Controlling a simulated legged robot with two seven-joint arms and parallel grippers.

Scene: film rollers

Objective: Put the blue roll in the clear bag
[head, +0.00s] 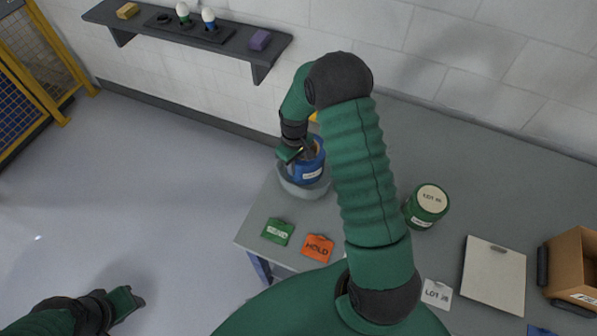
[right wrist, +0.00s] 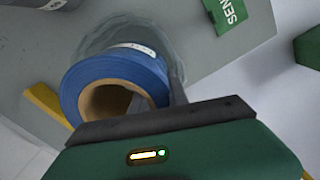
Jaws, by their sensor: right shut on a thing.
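The blue roll (head: 308,172) with a white label is at the far left corner of the grey table. My right gripper (head: 303,152) is shut on its rim from above. The clear bag (head: 289,187) is a rounded, see-through grey shape around the roll's lower part. In the right wrist view the blue roll (right wrist: 72,92) shows its brown core, with the clear bag (right wrist: 150,32) beyond it. I cannot tell whether the roll touches the bag's bottom. My left gripper (head: 127,301) is at the lower left, away from the table.
A green SEND card (head: 278,231) and an orange HOLD card (head: 317,247) lie near the bag. A green roll (head: 427,204), a pale board (head: 493,275), a LOT card (head: 437,294) and a cardboard box (head: 572,268) are to the right. A wall shelf (head: 190,38) holds small items.

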